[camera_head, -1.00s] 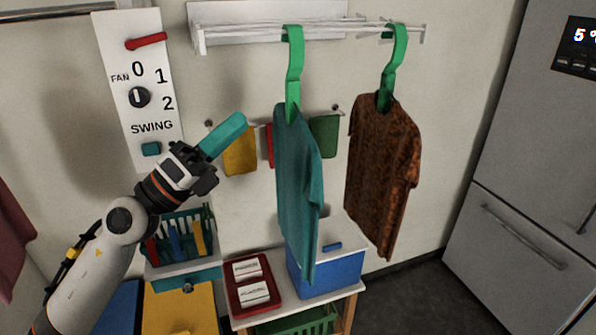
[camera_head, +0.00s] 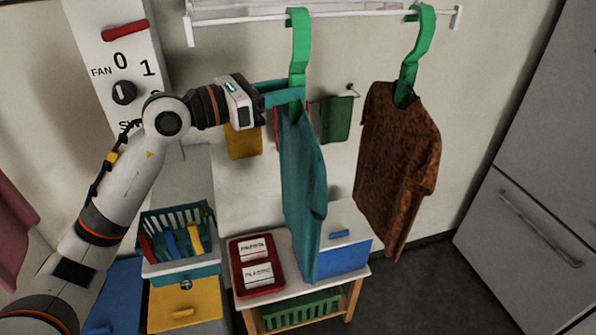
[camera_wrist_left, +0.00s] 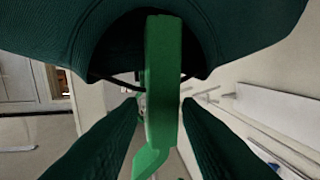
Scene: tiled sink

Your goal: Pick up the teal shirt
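The teal shirt (camera_head: 302,185) hangs from a green hanger (camera_head: 299,45) on the white rack, left of the brown shirt. My left gripper (camera_head: 296,90) reaches in from the left at the shirt's neck, its teal fingers at the lower part of the hanger. In the left wrist view the green hanger (camera_wrist_left: 162,80) stands between the two dark teal fingers of the gripper (camera_wrist_left: 160,110), with gaps on both sides, so the gripper is open. The shirt's neckline (camera_wrist_left: 60,30) fills the top of that view. My right gripper is not in view.
A brown patterned shirt (camera_head: 395,165) hangs to the right on another green hanger. The white rack (camera_head: 350,22) is above. Below are a teal basket (camera_head: 180,270), a red tray (camera_head: 236,262) and a blue box (camera_head: 345,256). A fridge (camera_head: 530,190) stands at right.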

